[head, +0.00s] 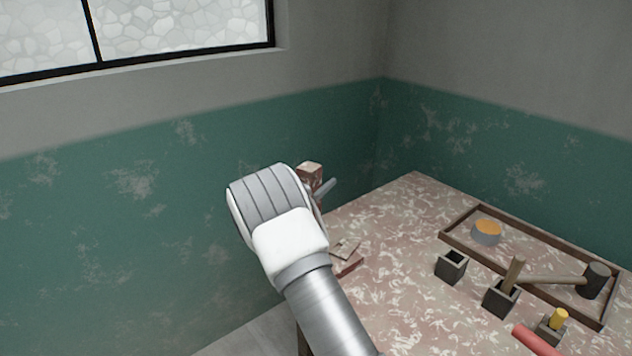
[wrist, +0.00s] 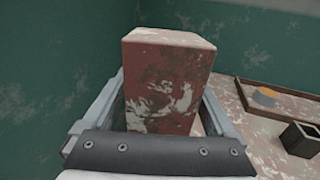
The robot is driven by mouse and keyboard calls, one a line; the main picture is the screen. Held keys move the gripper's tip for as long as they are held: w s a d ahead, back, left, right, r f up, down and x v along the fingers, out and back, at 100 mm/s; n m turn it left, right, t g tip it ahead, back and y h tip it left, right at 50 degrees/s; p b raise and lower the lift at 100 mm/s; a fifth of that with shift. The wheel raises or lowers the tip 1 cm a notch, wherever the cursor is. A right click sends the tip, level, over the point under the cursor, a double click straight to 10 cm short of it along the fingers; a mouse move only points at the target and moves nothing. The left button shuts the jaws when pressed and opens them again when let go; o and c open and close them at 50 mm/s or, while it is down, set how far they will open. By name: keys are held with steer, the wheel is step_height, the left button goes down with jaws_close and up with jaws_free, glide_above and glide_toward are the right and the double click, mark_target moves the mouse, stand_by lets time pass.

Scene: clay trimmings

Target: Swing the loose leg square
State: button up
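A squared post (wrist: 165,85), worn red-brown with pale patches, stands upright between the two fingers of my gripper (wrist: 165,100) in the wrist view. I take it to be the loose leg. Its top end (head: 311,171) shows just past my gripper (head: 318,190) in the head view, above the table's far-left corner. One finger lies along each side of the post. I cannot tell whether both fingers touch it. My wrist hides its lower part and what it joins, so I cannot tell its angle to the table.
A green wall (head: 130,230) stands close behind.

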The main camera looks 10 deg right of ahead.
jaws_close()
steer(key=shift+g, duration=0.3)
steer(key=shift+r+m+g+h+p, duration=0.1)
steer(key=shift+m+g+h+p, duration=0.2)
steer(key=shift+m+h, duration=0.2)
steer(key=shift+s+d+m+g+h, duration=0.15)
steer(key=shift+s+m+g+h, duration=0.1)
steer(key=shift+m+g+h, duration=0.55)
steer(key=shift+s+d+m+g+h, duration=0.2)
steer(key=shift+m+g+h, duration=0.3)
steer(key=shift+g, duration=0.6)
steer(key=shift+o, duration=0.4)
jaws_free()
